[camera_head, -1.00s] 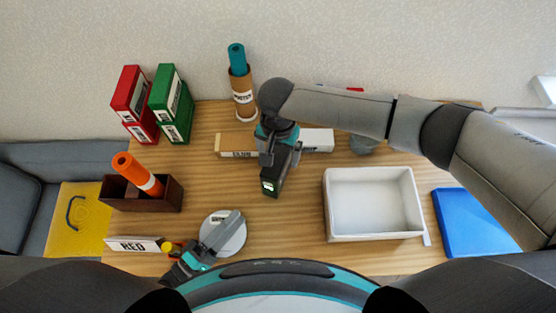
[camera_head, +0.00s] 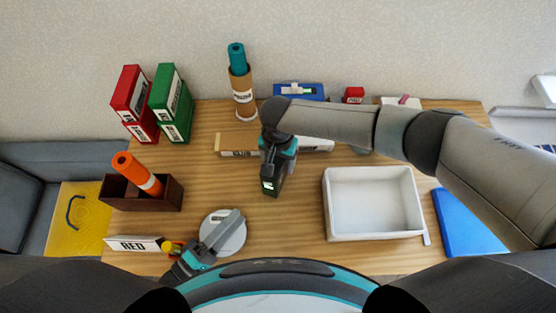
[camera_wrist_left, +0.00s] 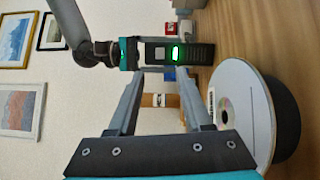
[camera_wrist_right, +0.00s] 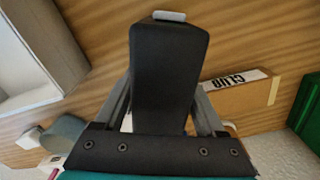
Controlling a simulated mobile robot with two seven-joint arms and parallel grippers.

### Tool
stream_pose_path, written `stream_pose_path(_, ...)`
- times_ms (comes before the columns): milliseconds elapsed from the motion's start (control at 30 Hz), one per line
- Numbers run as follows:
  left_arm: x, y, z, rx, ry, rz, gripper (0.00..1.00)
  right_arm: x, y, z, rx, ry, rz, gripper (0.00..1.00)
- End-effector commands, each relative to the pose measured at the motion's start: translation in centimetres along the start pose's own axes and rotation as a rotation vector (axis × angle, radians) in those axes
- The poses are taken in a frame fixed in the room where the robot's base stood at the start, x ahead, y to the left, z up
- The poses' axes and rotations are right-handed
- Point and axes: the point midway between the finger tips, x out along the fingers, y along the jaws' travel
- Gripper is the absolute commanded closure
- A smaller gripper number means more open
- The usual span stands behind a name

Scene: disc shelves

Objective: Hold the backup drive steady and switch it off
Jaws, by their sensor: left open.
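The backup drive (camera_head: 271,186) is a small black box near the middle of the table, with a green light showing. In the left wrist view the drive (camera_wrist_left: 197,52) has a lit green light and a pale square on its face. My right gripper (camera_head: 275,158) has its fingers on either side of the drive (camera_wrist_right: 168,75), shut on its body. A grey tab shows at the drive's far end in the right wrist view. My left gripper (camera_wrist_left: 160,78) is open and empty, its fingers pointing toward the drive, some way apart from it. In the head view it (camera_head: 230,222) is above a disc.
A silver disc (camera_head: 232,240) on a dark stack lies under my left gripper. A white tray (camera_head: 328,210) stands right of the drive, and a brown box (camera_head: 171,197) with an orange roll stands left. A CLUB box (camera_head: 226,143) lies behind. Bare wood separates the drive and disc.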

Motion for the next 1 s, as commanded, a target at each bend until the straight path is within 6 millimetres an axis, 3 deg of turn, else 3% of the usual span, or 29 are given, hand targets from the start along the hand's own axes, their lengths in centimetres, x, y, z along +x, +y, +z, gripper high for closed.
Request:
stream_pose_path(67, 0.0, 0.0, 0.0, 0.0, 0.0, 0.0, 0.5, -0.01, 0.01, 0.0, 0.0, 0.0, 0.0, 0.38)
stream_pose_path(600, 0.0, 0.0, 0.0, 0.0, 0.0, 0.0, 0.5, -0.02, 0.02, -0.03, 0.001, 0.0, 0.0, 0.99)
stream_pose_path(800, 0.0, 0.0, 0.0, 0.0, 0.0, 0.0, 0.5, -0.03, 0.02, -0.04, 0.001, 0.0, 0.0, 1.0)
stream_pose_path(1000, 0.0, 0.0, 0.0, 0.0, 0.0, 0.0, 0.72, -0.04, 0.01, -0.05, 0.001, 0.001, 0.0, 1.0)
